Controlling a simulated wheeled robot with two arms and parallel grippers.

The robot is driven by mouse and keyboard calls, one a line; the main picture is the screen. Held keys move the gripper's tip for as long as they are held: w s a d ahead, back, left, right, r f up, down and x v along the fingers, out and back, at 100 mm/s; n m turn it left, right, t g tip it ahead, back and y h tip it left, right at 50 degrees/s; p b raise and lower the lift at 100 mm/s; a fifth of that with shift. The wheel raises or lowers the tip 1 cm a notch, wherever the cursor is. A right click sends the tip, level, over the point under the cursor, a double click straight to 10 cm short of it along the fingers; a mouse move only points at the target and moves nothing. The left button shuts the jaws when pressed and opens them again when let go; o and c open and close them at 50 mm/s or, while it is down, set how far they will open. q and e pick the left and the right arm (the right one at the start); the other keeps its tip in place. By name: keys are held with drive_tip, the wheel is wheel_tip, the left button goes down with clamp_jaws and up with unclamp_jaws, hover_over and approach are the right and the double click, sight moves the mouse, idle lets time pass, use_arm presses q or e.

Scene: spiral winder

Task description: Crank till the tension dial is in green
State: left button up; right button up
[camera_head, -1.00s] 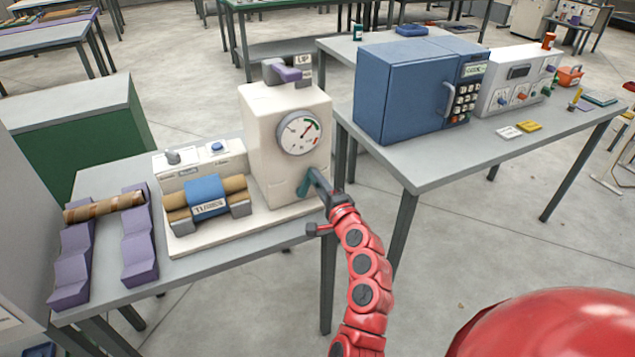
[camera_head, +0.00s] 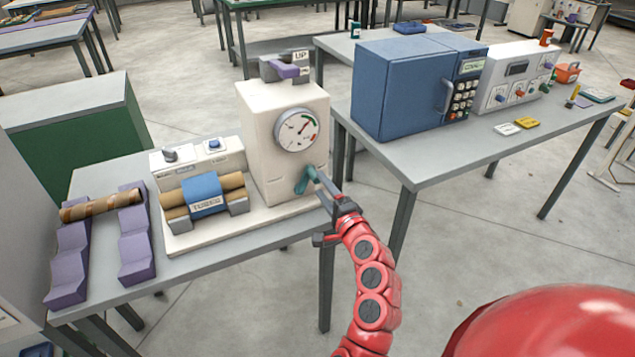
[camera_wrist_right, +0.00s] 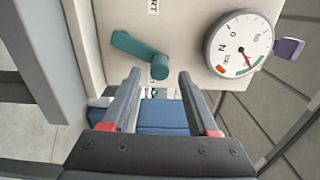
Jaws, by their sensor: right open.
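The white winder (camera_head: 265,190) stands on the grey table, with a round tension dial (camera_head: 297,129) on its front. The dial also shows in the right wrist view (camera_wrist_right: 240,45). Its needle points toward the small green patch; whether it lies inside is too fine to tell. A teal crank (camera_head: 304,183) sits below the dial. In the right wrist view the crank's arm (camera_wrist_right: 134,46) runs to a round knob (camera_wrist_right: 159,67). My right gripper (camera_wrist_right: 160,82) is open, its fingertips on either side of the knob with gaps visible. My left gripper is not in view.
A brown roll with a blue label band (camera_head: 206,193) lies on the winder's base. A striped roll (camera_head: 100,206) rests on purple stands (camera_head: 136,245) at the left. A blue oven-like box (camera_head: 405,85) and a white control box (camera_head: 515,80) stand on the right table.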

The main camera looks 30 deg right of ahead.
drive_tip(key=s+p, duration=0.2)
drive_tip(key=s, duration=1.1)
drive_tip(key=shift+p, duration=0.4)
drive_tip(key=shift+s, duration=0.1)
